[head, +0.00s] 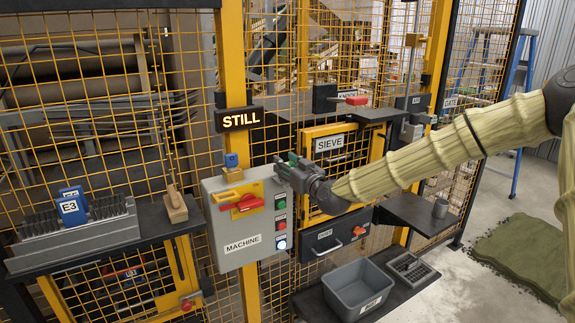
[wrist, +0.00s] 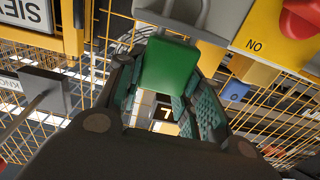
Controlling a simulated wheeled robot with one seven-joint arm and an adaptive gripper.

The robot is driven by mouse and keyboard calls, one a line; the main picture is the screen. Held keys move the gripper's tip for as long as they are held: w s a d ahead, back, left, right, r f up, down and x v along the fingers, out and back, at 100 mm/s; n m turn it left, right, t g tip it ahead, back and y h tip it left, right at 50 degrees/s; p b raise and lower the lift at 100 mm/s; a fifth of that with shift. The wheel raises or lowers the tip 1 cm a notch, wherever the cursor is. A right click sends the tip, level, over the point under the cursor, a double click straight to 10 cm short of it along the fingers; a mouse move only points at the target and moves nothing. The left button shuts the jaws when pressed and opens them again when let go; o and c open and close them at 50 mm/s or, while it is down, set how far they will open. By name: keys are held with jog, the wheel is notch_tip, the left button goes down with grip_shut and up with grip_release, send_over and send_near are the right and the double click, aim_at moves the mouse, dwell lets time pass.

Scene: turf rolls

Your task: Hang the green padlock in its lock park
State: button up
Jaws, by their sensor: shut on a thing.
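My gripper (head: 292,168) is shut on the green padlock (wrist: 168,68), just right of the grey MACHINE box's upper right edge. In the head view the padlock (head: 281,169) shows only as small green parts beside the fingers. A blue padlock (head: 231,160) sits at a tan block on the yellow post above the MACHINE box (head: 232,222). I cannot tell for sure which fitting is the green padlock's lock park.
The MACHINE box carries a red handle (head: 243,205) on a yellow plate and several buttons. A lit STILL sign (head: 240,118) is above. A grey bin (head: 357,290) stands on a low dark shelf. A rack (head: 75,240) with blue E3 tags is left. Yellow mesh fencing stands behind.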

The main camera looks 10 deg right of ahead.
jog(key=shift+f, duration=0.35)
jog(key=o, duration=1.1)
jog(key=shift+o, duration=0.2)
jog(key=v, duration=1.2)
